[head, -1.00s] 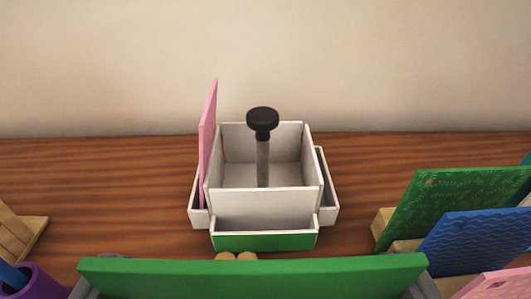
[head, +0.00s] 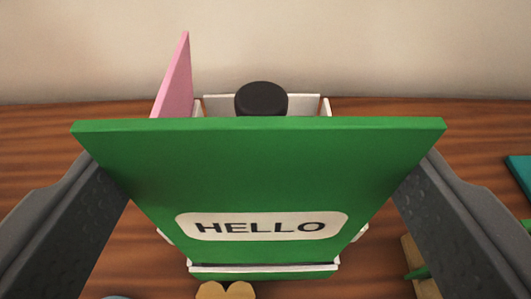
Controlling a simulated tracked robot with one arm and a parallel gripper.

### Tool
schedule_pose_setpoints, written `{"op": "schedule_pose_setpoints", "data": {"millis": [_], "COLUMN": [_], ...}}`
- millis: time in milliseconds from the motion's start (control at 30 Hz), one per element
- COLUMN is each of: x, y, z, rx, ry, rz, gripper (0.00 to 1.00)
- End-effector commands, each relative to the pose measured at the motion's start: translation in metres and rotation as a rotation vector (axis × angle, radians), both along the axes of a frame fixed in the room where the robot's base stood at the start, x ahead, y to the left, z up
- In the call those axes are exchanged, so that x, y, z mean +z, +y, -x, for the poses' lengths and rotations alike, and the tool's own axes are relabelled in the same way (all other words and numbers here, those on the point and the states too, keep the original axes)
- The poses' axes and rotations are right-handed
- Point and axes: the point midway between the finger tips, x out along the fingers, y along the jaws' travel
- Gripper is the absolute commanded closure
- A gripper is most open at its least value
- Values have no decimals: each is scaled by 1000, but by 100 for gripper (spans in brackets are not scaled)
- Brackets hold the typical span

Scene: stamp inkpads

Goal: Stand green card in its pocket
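The green card (head: 262,165) has a white HELLO label and stands upright, tilted, across the middle of the view. My gripper (head: 262,190) has one finger at each side edge of the card and is shut on it. The card's lower end is at the front pocket (head: 265,272), which has a white rim and green front; the end appears to be inside the slot, but how deep I cannot tell. The card hides most of the white box (head: 325,106) behind it.
A pink card (head: 175,80) stands in the box's left pocket. A black knob (head: 262,98) rises from the box's middle. A tan wooden piece (head: 224,290) is in front, a wooden holder (head: 418,268) at lower right, and a teal item (head: 521,172) at the right edge.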

Motion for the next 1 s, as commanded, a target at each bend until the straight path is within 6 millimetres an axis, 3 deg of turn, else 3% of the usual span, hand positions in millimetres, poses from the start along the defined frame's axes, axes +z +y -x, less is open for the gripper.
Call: {"op": "schedule_pose_setpoints", "data": {"millis": [200,467,833,867,900,1000], "x": [-1,-35,-38,-38,-37,-37], "y": [0,-1,0,0,0,0], "z": [-10,-9,-9,-9,-9,-9], "rx": [1,0,1,1,1,1], "ry": [-2,-1,-2,-2,-2,-2], "rz": [-1,0,-1,-1,-1,-1], "gripper": [44,44,44,14,3,0]}}
